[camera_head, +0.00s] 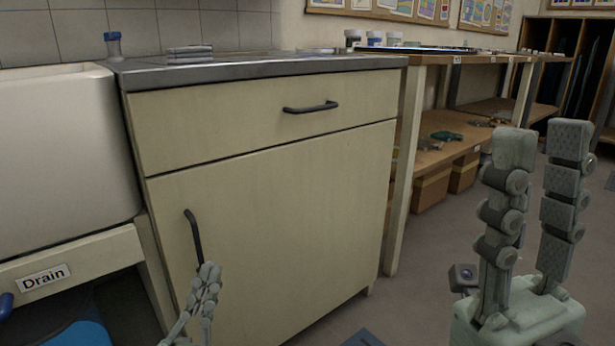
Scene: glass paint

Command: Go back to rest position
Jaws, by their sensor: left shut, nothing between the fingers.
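My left gripper (208,272) is at the bottom left of the head view, in front of the cabinet door near its dark vertical handle (194,238). Its fingers are together and hold nothing; I cannot tell whether it touches the handle. My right gripper (543,143) stands upright at the lower right. Its two fingers are apart with nothing between them. The pale cabinet (270,215) has its door and its drawer (220,117) closed.
A white sink (60,160) stands at the left, above a panel with a "Drain" label (43,277). Grey stacked items (190,54) and a small jar (114,46) are on the counter. Wooden shelving (455,150) is behind, at the right. Bare floor (425,250) lies between cabinet and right gripper.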

